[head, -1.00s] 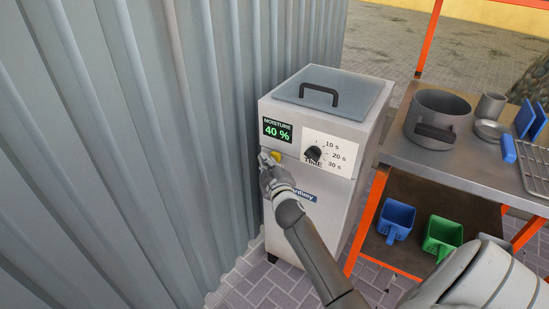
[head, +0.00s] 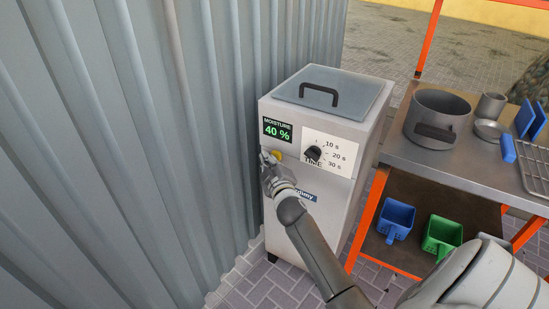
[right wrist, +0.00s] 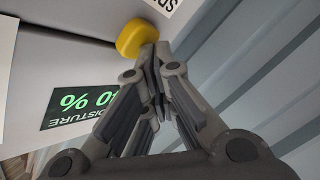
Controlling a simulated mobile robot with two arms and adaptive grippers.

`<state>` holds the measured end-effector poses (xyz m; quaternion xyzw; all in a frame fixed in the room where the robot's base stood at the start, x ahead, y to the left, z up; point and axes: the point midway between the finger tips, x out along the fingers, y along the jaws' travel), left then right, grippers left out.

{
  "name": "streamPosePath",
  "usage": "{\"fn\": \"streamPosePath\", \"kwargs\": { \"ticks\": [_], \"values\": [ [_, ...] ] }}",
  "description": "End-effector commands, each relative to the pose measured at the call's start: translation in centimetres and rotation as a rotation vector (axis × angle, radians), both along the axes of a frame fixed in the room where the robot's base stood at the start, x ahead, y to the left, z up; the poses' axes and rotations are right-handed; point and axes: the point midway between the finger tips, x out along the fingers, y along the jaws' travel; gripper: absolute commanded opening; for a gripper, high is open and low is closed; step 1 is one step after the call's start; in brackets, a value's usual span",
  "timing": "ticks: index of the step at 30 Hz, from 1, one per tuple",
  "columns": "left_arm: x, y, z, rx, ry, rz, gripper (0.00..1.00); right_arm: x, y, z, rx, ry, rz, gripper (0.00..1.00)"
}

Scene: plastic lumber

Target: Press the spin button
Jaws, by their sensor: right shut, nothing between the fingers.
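The dryer-like white machine (head: 317,220) stands against the corrugated wall, with a grey lid on top. Its yellow button (head: 277,155) is on the front panel below the green moisture display (head: 277,130), which reads 40 %. In the right wrist view the yellow button (right wrist: 137,37) is at the top, beside a partly cut-off label starting with "SP" (right wrist: 166,4). My right gripper (head: 264,157) is shut and empty, just left of the button. In the right wrist view its fingertips (right wrist: 158,50) overlap the button's lower right edge; I cannot tell whether they touch it. My left gripper is not in view.
A black time knob (head: 313,153) sits right of the button. A metal table (head: 447,172) with a pot (head: 437,118) stands to the right. Blue (head: 396,219) and green (head: 441,236) scoops are on its lower shelf. The corrugated wall (head: 130,150) is close on the left.

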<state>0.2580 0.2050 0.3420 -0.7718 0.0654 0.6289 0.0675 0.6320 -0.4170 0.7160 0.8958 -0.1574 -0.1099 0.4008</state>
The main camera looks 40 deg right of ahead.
Motion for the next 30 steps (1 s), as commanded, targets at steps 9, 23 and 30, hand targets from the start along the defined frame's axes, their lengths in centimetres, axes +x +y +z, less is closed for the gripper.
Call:
{"fn": "streamPosePath", "kwargs": {
  "ticks": [9,23,30],
  "values": [
    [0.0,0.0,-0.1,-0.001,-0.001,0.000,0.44,0.1,-0.3,0.0,0.000,0.000,-0.001,0.00],
    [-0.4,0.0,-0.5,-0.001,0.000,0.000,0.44,-0.5,1.1,-0.1,0.003,0.001,-0.001,0.00],
    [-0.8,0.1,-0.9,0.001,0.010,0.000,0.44,-0.7,1.5,0.0,-0.001,0.000,-0.001,0.00]
  ]
}}
